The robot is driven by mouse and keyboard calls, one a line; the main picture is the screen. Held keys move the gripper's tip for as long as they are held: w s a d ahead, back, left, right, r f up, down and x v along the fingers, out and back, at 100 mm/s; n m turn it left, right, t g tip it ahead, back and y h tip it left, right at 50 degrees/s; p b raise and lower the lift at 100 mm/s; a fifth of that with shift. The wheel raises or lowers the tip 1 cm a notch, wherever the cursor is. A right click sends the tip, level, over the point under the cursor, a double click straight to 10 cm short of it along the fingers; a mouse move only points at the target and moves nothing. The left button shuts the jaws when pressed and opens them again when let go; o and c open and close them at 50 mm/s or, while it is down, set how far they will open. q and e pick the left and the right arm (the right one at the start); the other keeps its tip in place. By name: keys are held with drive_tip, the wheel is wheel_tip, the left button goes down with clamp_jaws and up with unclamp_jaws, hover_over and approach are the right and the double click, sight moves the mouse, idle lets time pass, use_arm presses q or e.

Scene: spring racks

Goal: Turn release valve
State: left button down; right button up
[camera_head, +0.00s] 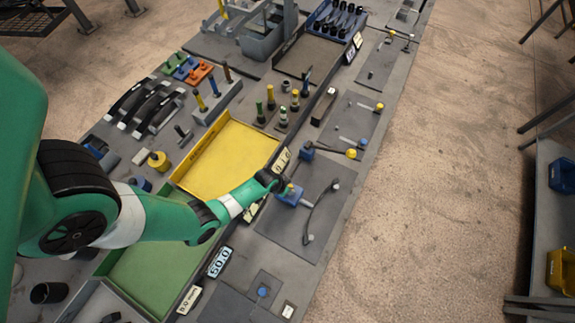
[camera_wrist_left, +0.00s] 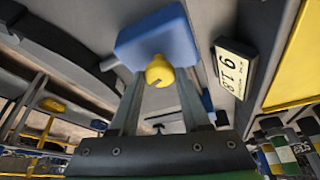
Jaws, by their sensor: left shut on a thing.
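A blue block (camera_head: 290,195) with a small yellow knob sits on a grey panel at the bench's right side. In the left wrist view the blue block (camera_wrist_left: 150,37) is straight ahead and the yellow knob (camera_wrist_left: 159,70) is between the fingers. My left gripper (camera_head: 283,187) is at the block; its two fingers (camera_wrist_left: 160,80) also show in the wrist view, shut on the yellow knob. In the head view the gripper partly covers the knob. My right gripper is not in view.
A curved dark handle (camera_head: 322,208) stands just right of the block. A yellow tray (camera_head: 233,155) and a green tray (camera_head: 150,262) lie left. A white display (camera_wrist_left: 236,70) is close by.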

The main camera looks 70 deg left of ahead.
use_arm(q)
drive_tip(key=shift+d+n+y, duration=0.1)
drive_tip(key=shift+n+y, duration=0.3)
drive_tip(key=shift+n, duration=0.5)
drive_tip(key=n+g+y+b, duration=0.1)
drive_tip(key=n, duration=0.2)
drive_tip(key=shift+w+d+n, duration=0.1)
drive_tip(key=shift+w+n, duration=0.05)
drive_tip(key=shift+n, duration=0.25)
drive_tip(key=shift+n+g, duration=0.4)
drive_tip(key=shift+n, duration=0.5)
drive_tip(key=n+g+p, duration=0.1)
drive_tip(key=n, duration=0.1)
drive_tip(key=shift+w+n+y, duration=0.1)
drive_tip(key=shift+n+y, duration=0.2)
drive_tip(key=shift+y, duration=0.1)
drive_tip(key=shift+f+n+g+p, duration=0.1)
drive_tip(key=shift+n+g+p, duration=0.4)
drive_tip(key=shift+n, duration=1)
drive_tip(key=shift+c, duration=1.8)
unclamp_jaws()
